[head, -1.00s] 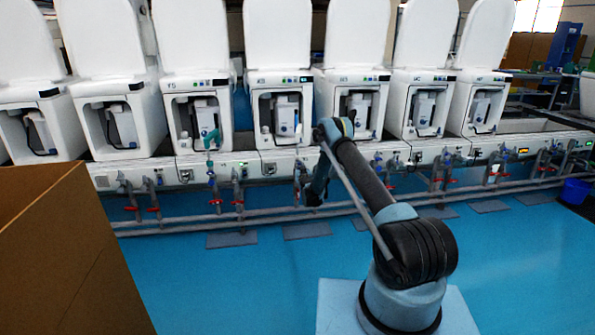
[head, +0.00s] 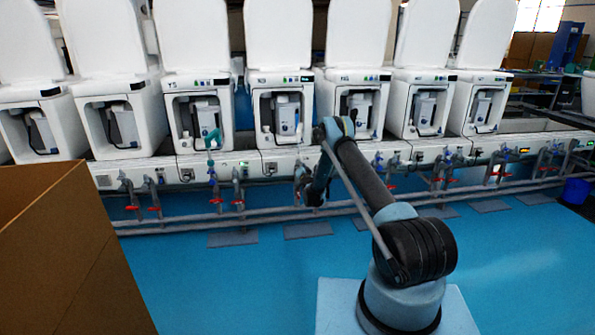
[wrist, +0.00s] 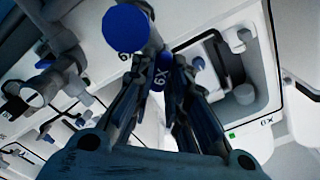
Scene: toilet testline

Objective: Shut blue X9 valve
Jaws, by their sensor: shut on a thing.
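In the wrist view my gripper (wrist: 162,72) has its two dark fingers close together around a small blue handle (wrist: 157,78). A round blue cap (wrist: 126,28) on a grey pipe fitting is just beyond the fingers, to the upper left. In the head view my gripper (head: 312,192) is low in front of the white bench row, near the pipes. My own arm hides the X9 valve there, and the handle's exact angle is hard to tell.
White toilet units (head: 282,115) stand in a row on the bench. Grey pipes (head: 240,220) with several red and blue valve handles run along its front. A brown box (head: 70,250) stands at the left. The blue floor (head: 220,285) between is clear.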

